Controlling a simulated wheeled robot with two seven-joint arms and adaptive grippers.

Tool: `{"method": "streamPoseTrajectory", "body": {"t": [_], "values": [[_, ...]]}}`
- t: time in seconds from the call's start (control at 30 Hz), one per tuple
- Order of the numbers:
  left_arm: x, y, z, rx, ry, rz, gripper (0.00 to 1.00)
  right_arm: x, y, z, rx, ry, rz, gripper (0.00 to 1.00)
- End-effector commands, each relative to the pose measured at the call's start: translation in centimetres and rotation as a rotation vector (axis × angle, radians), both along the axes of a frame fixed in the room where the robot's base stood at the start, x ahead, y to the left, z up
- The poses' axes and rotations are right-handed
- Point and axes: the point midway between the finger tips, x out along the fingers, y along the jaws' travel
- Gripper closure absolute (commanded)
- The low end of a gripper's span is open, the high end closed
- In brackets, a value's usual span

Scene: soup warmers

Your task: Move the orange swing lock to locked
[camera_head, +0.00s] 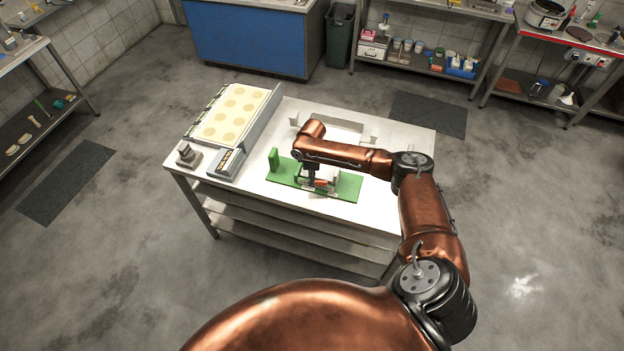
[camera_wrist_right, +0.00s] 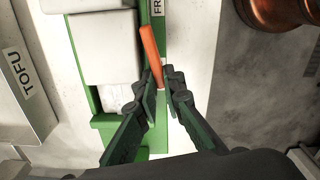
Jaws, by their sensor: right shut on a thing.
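The orange swing lock (camera_head: 321,183) shows as a small orange bar at the front of a green base (camera_head: 342,190) on the table. In the right wrist view the orange swing lock (camera_wrist_right: 150,52) lies slightly tilted along a green strip, its near end between the fingers. My right gripper (camera_wrist_right: 163,88) is shut on it. In the head view my right gripper (camera_head: 312,181) points down over the green base, and my arm hides part of it. My left gripper is not in view.
White blocks (camera_wrist_right: 101,47) stand on the green base close left of the fingers. A TOFU-labelled box (camera_wrist_right: 22,105) is further left. On the table are a tray with round yellow shapes (camera_head: 236,115) and a grey box (camera_head: 227,163). The table's front right is bare.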

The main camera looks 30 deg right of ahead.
Motion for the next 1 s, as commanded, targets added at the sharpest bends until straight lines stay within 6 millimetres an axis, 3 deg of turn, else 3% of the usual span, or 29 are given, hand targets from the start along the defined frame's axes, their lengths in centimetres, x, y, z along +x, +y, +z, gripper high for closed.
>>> {"method": "streamPoseTrajectory", "body": {"t": [0.1, 0.13, 0.23, 0.53, 0.7, 1.0], "values": [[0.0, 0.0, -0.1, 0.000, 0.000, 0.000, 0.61, 0.0, 0.0, 0.0, -0.001, -0.001, 0.001, 1.00], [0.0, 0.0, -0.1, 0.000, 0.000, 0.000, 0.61, 0.0, 0.0, 0.0, -0.001, -0.001, 0.001, 0.90], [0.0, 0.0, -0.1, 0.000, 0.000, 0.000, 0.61, 0.0, 0.0, 0.0, -0.001, -0.001, 0.001, 0.84], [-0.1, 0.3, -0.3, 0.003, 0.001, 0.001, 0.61, 0.0, 0.0, 0.0, -0.001, -0.002, 0.014, 0.84], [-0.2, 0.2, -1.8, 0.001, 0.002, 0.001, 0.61, -0.5, 0.3, -0.3, -0.002, -0.002, 0.122, 0.84], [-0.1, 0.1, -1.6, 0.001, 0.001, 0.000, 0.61, -0.5, 0.4, 5.5, -0.001, -0.004, 0.133, 0.84]]}}
